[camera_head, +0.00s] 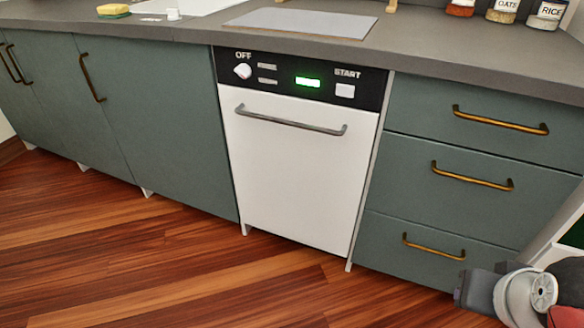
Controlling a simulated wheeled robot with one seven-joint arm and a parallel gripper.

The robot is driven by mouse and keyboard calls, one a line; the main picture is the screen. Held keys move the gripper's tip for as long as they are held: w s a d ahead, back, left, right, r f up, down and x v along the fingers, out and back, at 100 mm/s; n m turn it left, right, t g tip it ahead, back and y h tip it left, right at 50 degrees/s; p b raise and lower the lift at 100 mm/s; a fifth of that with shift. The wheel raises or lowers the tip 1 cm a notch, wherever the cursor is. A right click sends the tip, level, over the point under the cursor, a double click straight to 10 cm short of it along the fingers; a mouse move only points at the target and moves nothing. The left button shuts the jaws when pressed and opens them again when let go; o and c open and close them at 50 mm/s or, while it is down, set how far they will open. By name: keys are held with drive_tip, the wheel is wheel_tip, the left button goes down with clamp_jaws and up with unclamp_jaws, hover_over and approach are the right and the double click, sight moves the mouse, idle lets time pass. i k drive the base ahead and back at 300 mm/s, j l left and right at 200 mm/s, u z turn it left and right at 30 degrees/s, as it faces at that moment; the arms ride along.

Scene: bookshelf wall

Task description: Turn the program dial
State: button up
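The program dial (243,71) is a small white knob at the left end of the black control panel (284,95), just under the word OFF. The panel tops a white dishwasher (290,180) with a closed door and a grey bar handle (290,120). A green lit display (308,82) and a white START button (345,91) sit to the right of the dial. Part of my arm shows at the lower right corner, well away from the dial. My gripper's fingers cannot be made out.
Grey-green cabinets (170,120) stand to the left and drawers (450,155) with brass handles to the right, all closed. The counter (440,55) above holds a sponge (113,10), a grey board (300,21) and several jars. The wooden floor (170,260) in front is clear.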

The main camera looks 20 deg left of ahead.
sight(243, 71)
drive_tip(key=u, duration=1.4)
